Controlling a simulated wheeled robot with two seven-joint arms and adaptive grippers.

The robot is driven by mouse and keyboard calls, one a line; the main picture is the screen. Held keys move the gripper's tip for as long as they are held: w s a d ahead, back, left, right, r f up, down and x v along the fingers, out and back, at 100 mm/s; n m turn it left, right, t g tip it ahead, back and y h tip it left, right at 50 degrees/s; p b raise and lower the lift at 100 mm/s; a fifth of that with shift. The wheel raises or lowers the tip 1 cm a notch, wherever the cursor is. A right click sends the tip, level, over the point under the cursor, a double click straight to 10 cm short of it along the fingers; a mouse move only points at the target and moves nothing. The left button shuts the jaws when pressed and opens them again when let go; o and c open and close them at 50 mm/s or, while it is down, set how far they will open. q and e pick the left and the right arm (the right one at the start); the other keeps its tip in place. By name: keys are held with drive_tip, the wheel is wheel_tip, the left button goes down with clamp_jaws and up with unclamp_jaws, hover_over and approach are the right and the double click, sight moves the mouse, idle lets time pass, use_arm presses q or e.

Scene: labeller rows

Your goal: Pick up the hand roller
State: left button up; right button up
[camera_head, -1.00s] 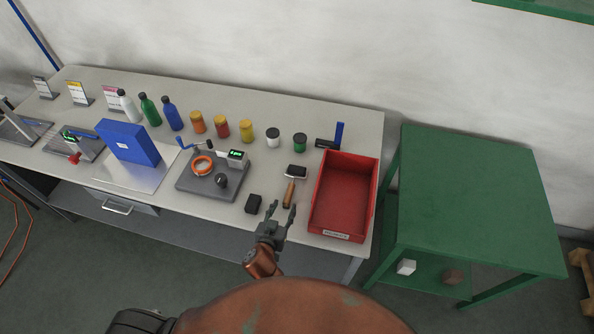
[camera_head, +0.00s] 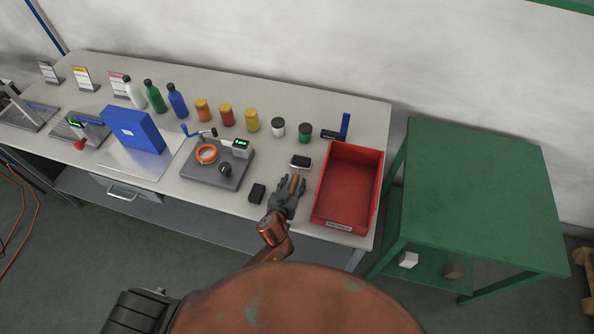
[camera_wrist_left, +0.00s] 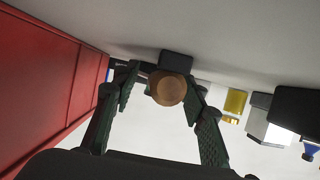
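The hand roller (camera_head: 301,162) lies on the workbench just left of the red bin, with a dark and white roller head pointing to the back and a wooden handle toward the front edge. My left gripper (camera_head: 291,185) is at the handle, partly covering it. In the left wrist view the round handle end (camera_wrist_left: 168,89) shows between the two fingers (camera_wrist_left: 160,90). The fingers are apart, with a small gap at the left one; contact at the right one is unclear. My right gripper is not in view.
The red bin (camera_head: 322,222) stands close to the right of the gripper. A small black block (camera_head: 257,193) and a grey scale plate (camera_head: 200,174) are to the left. Several jars and bottles line the back. A green table (camera_head: 478,200) stands at the right.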

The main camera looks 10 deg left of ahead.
use_arm(q)
clamp_jaws()
idle(0.4)
drive_tip(key=shift+r, duration=0.1)
drive_tip(key=shift+r, duration=0.5)
drive_tip(key=r, duration=0.3)
drive_tip(key=shift+s+a+p, duration=0.25)
drive_tip(key=shift+p, duration=0.15)
drive_tip(key=s+a+r+p, duration=0.1)
drive_tip(key=s+a+r, duration=0.8)
drive_tip(key=s, duration=0.1)
